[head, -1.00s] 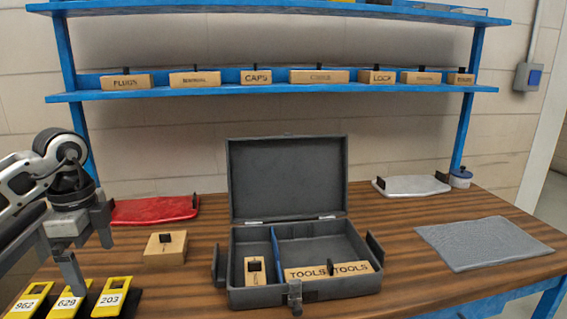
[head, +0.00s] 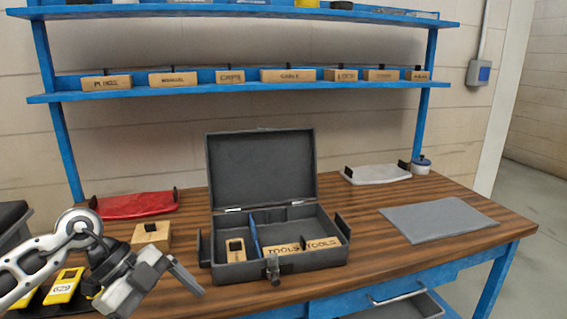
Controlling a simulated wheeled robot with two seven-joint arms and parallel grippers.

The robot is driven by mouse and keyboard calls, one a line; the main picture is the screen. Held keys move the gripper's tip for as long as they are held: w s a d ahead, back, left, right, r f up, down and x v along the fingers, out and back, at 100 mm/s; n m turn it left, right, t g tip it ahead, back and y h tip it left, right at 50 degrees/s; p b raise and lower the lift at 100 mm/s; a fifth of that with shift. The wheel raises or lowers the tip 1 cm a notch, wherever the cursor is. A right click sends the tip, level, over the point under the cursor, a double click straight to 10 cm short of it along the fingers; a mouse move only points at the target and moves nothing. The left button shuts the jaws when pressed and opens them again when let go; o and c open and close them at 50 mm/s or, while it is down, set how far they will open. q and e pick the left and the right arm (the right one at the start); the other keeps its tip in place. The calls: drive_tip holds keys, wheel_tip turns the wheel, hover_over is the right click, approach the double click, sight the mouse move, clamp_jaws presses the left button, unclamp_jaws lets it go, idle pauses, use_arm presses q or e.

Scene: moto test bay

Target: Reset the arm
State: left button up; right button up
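My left gripper (head: 160,284) is low at the left of the head view, in front of the bench and left of the toolbox. Its fingers point right and down, and I see nothing held, but the gap between the fingertips is not clear. My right gripper is out of view. The open grey toolbox (head: 262,239) stands on the bench with its lid up. One wooden block (head: 235,249) sits in its left compartment, and two blocks marked TOOLS (head: 285,249) sit in the right one, past a blue divider.
A wooden block (head: 151,235) stands on the wooden bench (head: 370,262) left of the toolbox. Yellow numbered tags (head: 64,286) lie partly behind my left arm. A red tray (head: 136,205), a white tray (head: 376,174) and a grey mat (head: 437,219) lie around. A blue shelf (head: 300,86) holds labelled blocks.

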use_arm(q)
drive_tip(key=s+d+r+t+h, duration=0.1)
drive_tip(key=s+d+r+h, duration=0.1)
drive_tip(key=d+h, duration=0.4)
drive_tip(key=s+d+r+t+h, duration=0.2)
drive_tip(key=d+h, duration=0.3)
drive_tip(key=d, duration=0.3)
drive_tip(key=s+a+f+n+t+y+p, duration=0.1)
drive_tip(key=a+f+n+t+y, duration=0.3)
drive_tip(key=f+n+t+y, duration=0.4)
drive_tip(key=s+a+f+n+t+y, duration=0.1)
drive_tip(key=a+f+n+t+y, duration=0.4)
drive_tip(key=n, duration=0.6)
drive_tip(key=s+f+g+y, duration=0.2)
drive_tip(key=s+f+g, duration=0.2)
drive_tip(key=s+f, duration=0.3)
drive_tip(key=shift+s+f+n+g, duration=0.3)
drive_tip(key=shift+s+f, duration=0.05)
drive_tip(key=shift+f, duration=0.3)
drive_tip(key=shift+d, duration=0.1)
